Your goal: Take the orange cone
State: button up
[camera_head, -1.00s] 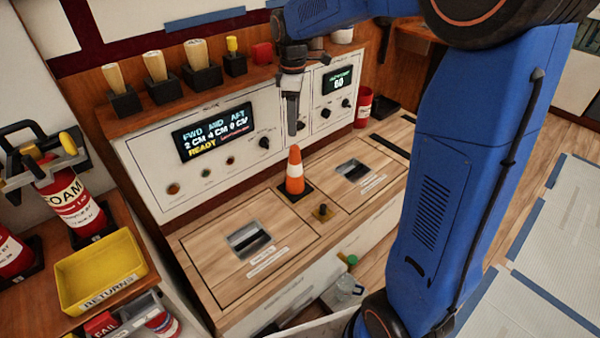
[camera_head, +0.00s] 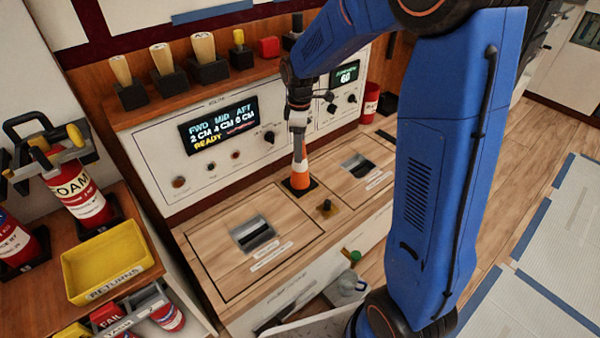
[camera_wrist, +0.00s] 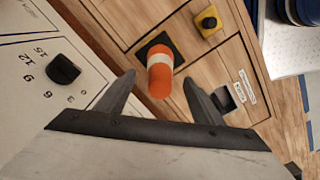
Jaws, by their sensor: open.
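The orange cone (camera_head: 299,179) with a white band stands upright on its dark square base on the wooden console top, in front of the white panel. In the wrist view the cone (camera_wrist: 160,75) points toward the camera, between and just beyond the fingertips. My gripper (camera_head: 299,155) is above the cone in the head view and hides its upper part. In the wrist view my gripper (camera_wrist: 158,80) has its two fingers spread, one on each side of the cone, with gaps to both.
A small yellow-based knob (camera_head: 325,207) sits just in front of the cone. Recessed metal slots (camera_head: 253,235) flank it. The white control panel (camera_head: 170,165) with knobs rises close behind. A yellow returns tray (camera_head: 105,262) and red bottles stand at left.

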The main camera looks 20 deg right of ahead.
aim_at(300, 165)
notch_tip(300, 165, down, 5)
dwell(0.3)
grip_shut()
